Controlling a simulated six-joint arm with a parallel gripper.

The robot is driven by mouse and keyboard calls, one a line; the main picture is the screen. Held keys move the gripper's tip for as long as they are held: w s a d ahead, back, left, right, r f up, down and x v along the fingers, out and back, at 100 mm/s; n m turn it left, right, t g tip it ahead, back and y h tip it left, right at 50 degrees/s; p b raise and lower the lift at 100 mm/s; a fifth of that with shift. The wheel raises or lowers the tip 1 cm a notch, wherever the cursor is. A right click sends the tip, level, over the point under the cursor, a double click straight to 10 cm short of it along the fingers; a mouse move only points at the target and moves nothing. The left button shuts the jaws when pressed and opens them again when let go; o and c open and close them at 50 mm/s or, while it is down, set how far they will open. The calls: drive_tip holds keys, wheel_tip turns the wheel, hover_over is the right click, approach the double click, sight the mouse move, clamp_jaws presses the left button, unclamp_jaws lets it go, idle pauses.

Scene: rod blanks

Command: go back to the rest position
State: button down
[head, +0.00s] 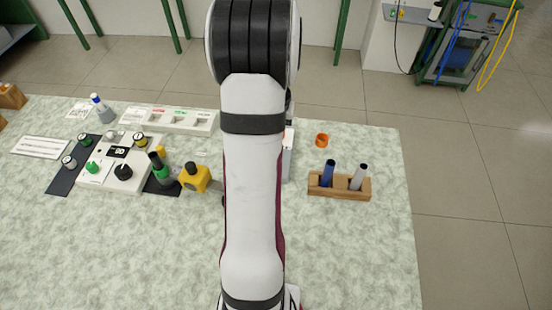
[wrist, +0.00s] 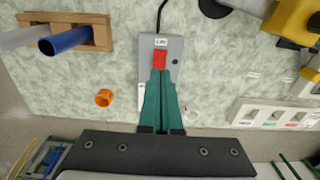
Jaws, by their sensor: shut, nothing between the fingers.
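My gripper (wrist: 160,75) shows in the wrist view with its two green fingers together and nothing between them. The fingertips lie over a grey box (wrist: 174,48) with a red part (wrist: 160,60) and a small label; I cannot tell whether they touch it. In the head view my arm hides the gripper and most of this box. A wooden block (head: 340,190) holds a blue rod (head: 327,174) and a grey rod (head: 358,178), both standing in it. The block also shows at the upper left of the wrist view (wrist: 95,33).
An orange ring (head: 322,140) lies on the table (head: 340,260) behind the block. Left of my arm are a yellow device (head: 195,178), a panel with knobs (head: 125,172) and a white labelled tray (head: 170,119). The table's front right is clear. A black cable (wrist: 160,15) leaves the grey box.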

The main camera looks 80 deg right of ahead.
drive_tip(key=w+a+r+n, duration=0.3)
drive_tip(key=w+a+r, duration=0.2)
drive_tip(key=w+a, duration=0.55)
drive_tip(key=w+a+r+n, duration=0.2)
drive_tip(key=w+a, duration=0.1)
drive_tip(key=a, duration=0.4)
drive_tip(key=w+a+r+n, duration=0.2)
drive_tip(key=w+a+r, duration=0.15)
drive_tip(key=a, duration=0.35)
drive_tip(key=s+a+n+y, duration=0.1)
drive_tip(key=s+a+n, duration=0.1)
drive_tip(key=a, duration=0.6)
drive_tip(key=s+a+n, duration=0.3)
drive_tip(key=s+a, duration=0.2)
drive_tip(key=a, duration=0.4)
drive_tip(key=shift+s+a+y, duration=0.2)
drive_tip(key=shift+s+y, duration=0.05)
drive_tip(key=shift+y, duration=0.15)
